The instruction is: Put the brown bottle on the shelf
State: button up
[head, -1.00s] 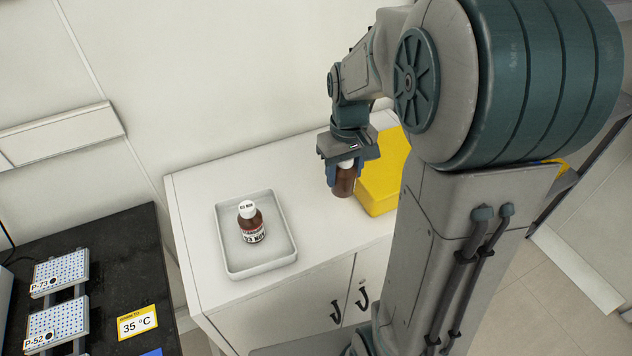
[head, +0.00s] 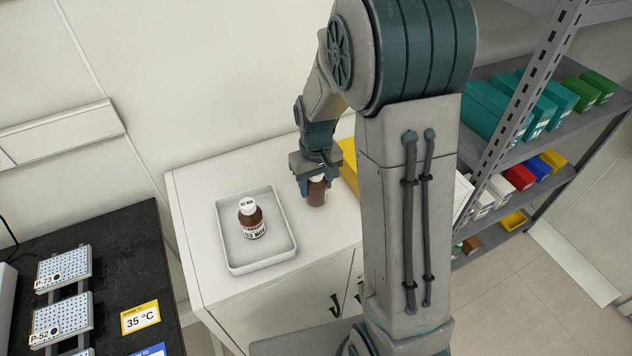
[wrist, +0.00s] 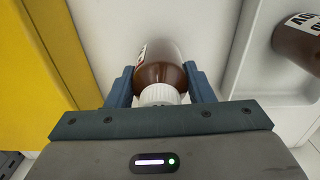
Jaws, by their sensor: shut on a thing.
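My gripper (head: 314,185) is shut on a brown bottle (head: 317,192) with a white cap, held upright just right of the white tray. In the wrist view the held bottle (wrist: 162,72) sits between the two blue fingers, its white cap nearest the camera and part of a label showing. A second brown bottle (head: 251,222) with a white cap and printed label stands in the white tray (head: 288,245); it shows partly at the right of the wrist view (wrist: 298,48). The grey shelf (head: 540,150) is at the right, partly hidden by my arm. I cannot tell whether the held bottle touches the counter.
A yellow box (head: 348,160) stands behind my arm. The shelf holds several teal, green, red, blue and white boxes. A black bench (head: 120,250) with racks and a 35 °C sign is at the left.

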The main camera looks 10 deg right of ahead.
jog(key=shift+f, duration=0.15)
jog(key=o, duration=1.1)
